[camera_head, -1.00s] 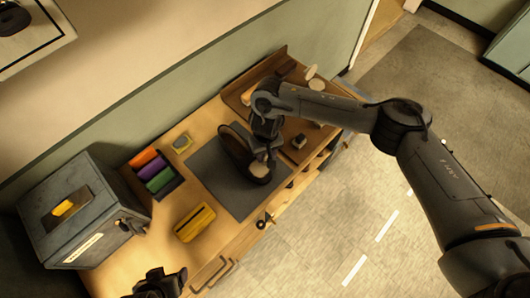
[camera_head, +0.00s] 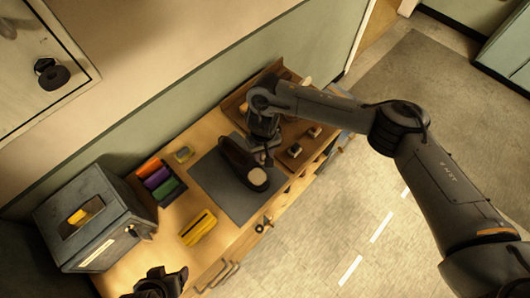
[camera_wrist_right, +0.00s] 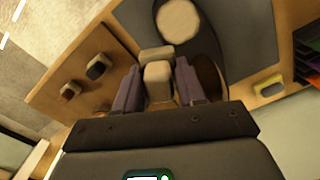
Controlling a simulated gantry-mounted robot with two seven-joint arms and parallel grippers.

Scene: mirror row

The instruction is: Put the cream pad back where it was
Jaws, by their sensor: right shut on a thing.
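My right gripper (camera_head: 268,157) is just beside a dark shoe (camera_head: 238,160) with a pale patch (camera_head: 257,176) at its near end. In the right wrist view my right gripper (camera_wrist_right: 158,88) is shut on the cream pad (camera_wrist_right: 158,72), a small block between its two fingers. The shoe's pale patch (camera_wrist_right: 178,20) shows beyond it. A wooden board (camera_head: 294,158) lies right of the shoe and carries small dark blocks with pale parts (camera_head: 295,150). My left gripper (camera_head: 160,284) is at the bottom edge; its jaws are unclear.
The shoe lies on a dark grey mat (camera_head: 213,180). Left of it are a yellow case (camera_head: 198,228), a tray of orange, purple and green items (camera_head: 160,180), a small yellow-topped tin (camera_head: 183,154) and a grey box (camera_head: 92,225). A wooden tray (camera_head: 237,104) stands at the back right.

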